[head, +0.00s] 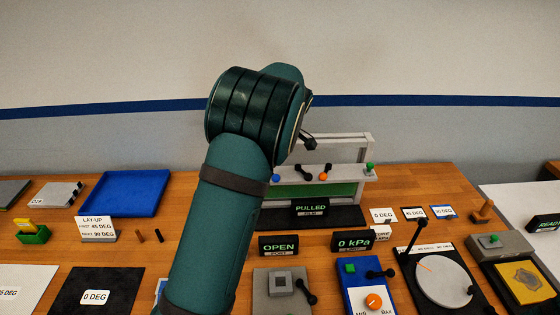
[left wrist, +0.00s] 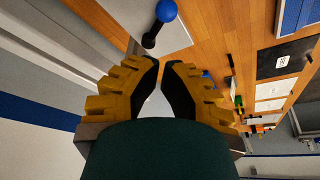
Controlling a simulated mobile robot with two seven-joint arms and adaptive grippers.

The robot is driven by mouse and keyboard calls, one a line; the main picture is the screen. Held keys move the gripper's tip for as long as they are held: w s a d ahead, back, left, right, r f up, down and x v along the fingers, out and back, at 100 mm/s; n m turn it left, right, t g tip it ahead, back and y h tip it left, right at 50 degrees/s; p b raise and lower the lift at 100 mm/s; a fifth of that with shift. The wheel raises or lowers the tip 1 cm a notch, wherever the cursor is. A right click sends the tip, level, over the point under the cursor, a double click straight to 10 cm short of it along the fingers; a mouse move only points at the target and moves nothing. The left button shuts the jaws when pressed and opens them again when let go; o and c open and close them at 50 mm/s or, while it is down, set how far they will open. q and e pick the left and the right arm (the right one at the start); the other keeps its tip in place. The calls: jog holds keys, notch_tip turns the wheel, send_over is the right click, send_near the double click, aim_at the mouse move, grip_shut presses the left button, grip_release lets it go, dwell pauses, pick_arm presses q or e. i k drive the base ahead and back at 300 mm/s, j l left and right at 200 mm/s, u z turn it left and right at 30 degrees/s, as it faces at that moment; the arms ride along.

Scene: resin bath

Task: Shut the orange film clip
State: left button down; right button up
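The orange film clip (head: 323,177) is a small orange knob on a short black lever, on the grey rail of the film frame (head: 345,176) in the head view. Its lever slants from the knob up to the right. I do not see it in the left wrist view. My left arm rises in front of the frame's left side and hides its own gripper in the head view. In the left wrist view my left gripper (left wrist: 162,62) has its yellow fingers drawn together at the tips, with nothing visible between them. My right gripper is out of view.
A blue-knobbed clip (head: 276,178) sits left on the rail; it also shows beyond my fingertips in the left wrist view (left wrist: 165,11). A green knob (head: 370,168) stands at the rail's right end. A sign (head: 310,208) reading PULLED and control boxes stand in front.

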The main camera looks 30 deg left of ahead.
aim_at(323, 176)
jog(key=k, duration=1)
